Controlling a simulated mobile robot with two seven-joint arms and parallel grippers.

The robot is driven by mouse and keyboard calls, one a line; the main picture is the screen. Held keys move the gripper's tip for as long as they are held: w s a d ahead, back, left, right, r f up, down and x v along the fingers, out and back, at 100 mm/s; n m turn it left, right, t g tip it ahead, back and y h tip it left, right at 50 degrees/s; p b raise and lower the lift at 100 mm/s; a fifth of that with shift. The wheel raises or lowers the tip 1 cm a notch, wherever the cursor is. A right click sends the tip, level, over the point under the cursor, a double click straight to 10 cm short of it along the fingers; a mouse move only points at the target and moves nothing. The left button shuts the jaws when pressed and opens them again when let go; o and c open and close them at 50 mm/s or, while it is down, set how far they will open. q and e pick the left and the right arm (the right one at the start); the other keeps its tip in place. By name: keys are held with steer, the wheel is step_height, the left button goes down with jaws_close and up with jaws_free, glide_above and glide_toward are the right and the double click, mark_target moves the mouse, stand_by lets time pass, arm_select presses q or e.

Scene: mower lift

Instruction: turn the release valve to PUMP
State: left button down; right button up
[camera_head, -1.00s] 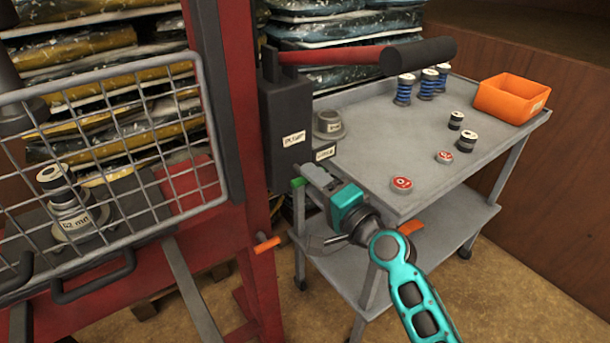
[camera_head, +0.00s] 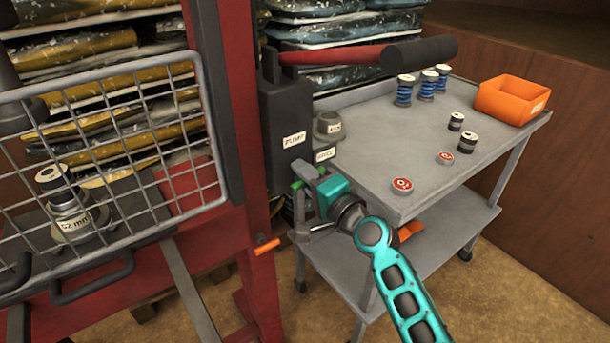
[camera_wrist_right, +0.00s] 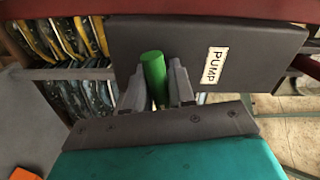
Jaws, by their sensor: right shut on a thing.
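The release valve's green handle (camera_head: 297,186) sits at the lower end of the black pump block (camera_head: 286,112). My right gripper (camera_head: 304,178) is at the handle; in the right wrist view the gripper (camera_wrist_right: 157,85) has its two grey fingers on either side of the green handle (camera_wrist_right: 153,70), shut on it. The PUMP label (camera_head: 294,140) is on the block's face and reads clearly in the wrist view (camera_wrist_right: 215,66). A second small label (camera_head: 325,155) is lower right, too small to read surely. My left gripper is not in view.
A red lever with a black grip (camera_head: 420,54) reaches over the grey cart (camera_head: 365,150). The cart carries blue springs, small cylinders, red-topped discs and an orange bin (camera_head: 512,98). The red press frame (camera_head: 262,285) and wire guard (camera_head: 110,160) stand at left.

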jaws_close()
